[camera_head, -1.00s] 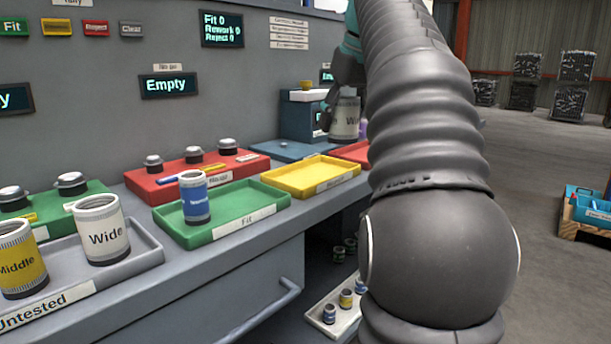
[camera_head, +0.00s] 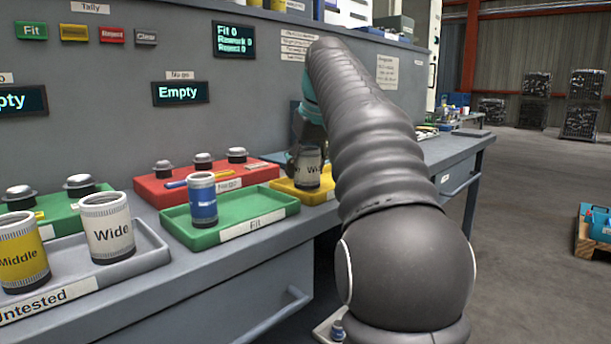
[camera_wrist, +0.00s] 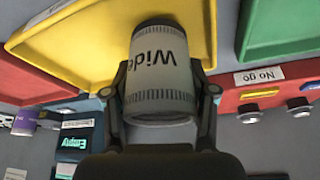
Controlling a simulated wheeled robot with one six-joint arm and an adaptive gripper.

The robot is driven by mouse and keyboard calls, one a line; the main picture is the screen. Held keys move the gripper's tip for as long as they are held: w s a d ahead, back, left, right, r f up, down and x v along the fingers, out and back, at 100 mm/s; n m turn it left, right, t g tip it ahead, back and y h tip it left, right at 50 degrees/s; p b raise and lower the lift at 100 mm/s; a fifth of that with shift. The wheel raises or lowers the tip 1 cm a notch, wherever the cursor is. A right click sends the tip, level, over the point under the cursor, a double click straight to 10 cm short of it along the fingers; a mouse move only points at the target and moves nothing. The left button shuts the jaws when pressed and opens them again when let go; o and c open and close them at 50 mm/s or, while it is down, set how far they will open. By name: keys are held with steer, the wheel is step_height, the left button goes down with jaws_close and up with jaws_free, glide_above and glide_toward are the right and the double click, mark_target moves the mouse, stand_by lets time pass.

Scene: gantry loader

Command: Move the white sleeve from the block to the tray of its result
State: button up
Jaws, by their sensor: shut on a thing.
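The white sleeve marked "Wide" (camera_head: 308,171) is at the yellow tray (camera_head: 322,196), right of the green Fit tray (camera_head: 246,231). My gripper (camera_head: 309,148) is shut on it; its fingers clasp the sleeve's sides in the wrist view (camera_wrist: 160,92). There the sleeve overlaps the bare yellow floor (camera_wrist: 90,45). I cannot tell whether its base touches the tray. Another white "Wide" sleeve (camera_head: 109,227) stands in the grey Untested tray (camera_head: 150,245).
A yellow "Middle" sleeve (camera_head: 20,253) stands in the Untested tray and a blue sleeve (camera_head: 203,198) in the Fit tray. The red No go tray (camera_head: 255,172) holds black knobbed gauges. A purple sleeve (camera_wrist: 26,122) shows by a red tray (camera_wrist: 28,85) in the wrist view.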

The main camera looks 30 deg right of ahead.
steer(key=shift+f, duration=0.3)
steer(key=shift+f, duration=0.1)
steer(key=o, duration=1.6)
steer(key=shift+f, duration=0.1)
steer(key=shift+c, duration=0.2)
steer(key=p+v, duration=0.4)
steer(key=v, duration=0.8)
steer(key=shift+p, duration=0.3)
